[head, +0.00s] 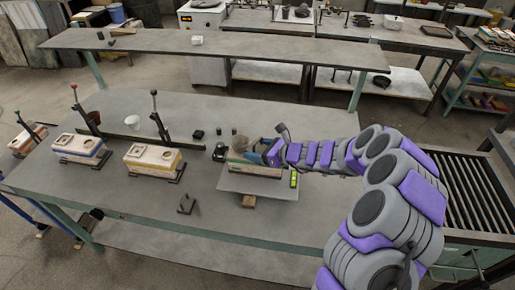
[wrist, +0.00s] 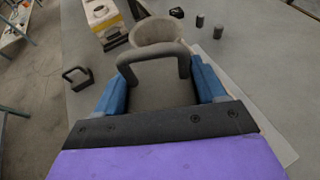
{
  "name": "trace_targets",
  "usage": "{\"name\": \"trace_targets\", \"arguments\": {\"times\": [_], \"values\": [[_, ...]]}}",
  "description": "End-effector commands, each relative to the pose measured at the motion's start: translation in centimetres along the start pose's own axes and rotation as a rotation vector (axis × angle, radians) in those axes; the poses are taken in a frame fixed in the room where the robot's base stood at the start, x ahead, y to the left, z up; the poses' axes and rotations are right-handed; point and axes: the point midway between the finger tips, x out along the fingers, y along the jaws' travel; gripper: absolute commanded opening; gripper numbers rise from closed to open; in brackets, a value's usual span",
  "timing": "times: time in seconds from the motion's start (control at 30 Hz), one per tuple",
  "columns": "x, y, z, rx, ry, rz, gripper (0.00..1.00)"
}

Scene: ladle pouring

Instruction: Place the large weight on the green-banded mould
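My gripper (head: 262,154) is over the green-banded mould (head: 262,172) at the middle of the table. In the wrist view its blue fingers (wrist: 160,88) flank the large weight (wrist: 158,92), a dark grey block with an arched handle, and appear shut on it. A grey-brown cup (wrist: 158,31) stands just past the handle; it also shows in the head view (head: 240,143). I cannot tell whether the weight touches the mould.
A yellow-banded mould (head: 152,164) and a blue-banded mould (head: 80,150) stand to the left, with upright levers behind. A smaller handled weight (head: 186,204) sits at front left. Small dark pieces (head: 198,134) lie behind.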

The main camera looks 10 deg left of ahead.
Motion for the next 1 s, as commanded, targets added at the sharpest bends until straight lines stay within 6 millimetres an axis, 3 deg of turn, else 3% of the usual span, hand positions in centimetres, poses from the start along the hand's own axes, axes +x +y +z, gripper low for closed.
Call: {"name": "trace_targets", "arguments": {"times": [0.27,0.57,0.73,1.0], "values": [[0.1,-0.1,0.0,0.0,0.0,0.0,0.96],[-0.2,-0.1,0.0,0.001,0.0,0.0,0.96],[-2.3,-0.2,0.1,0.002,0.0,-0.003,0.96],[-7.6,-0.2,0.2,0.002,0.0,-0.002,0.96]]}}
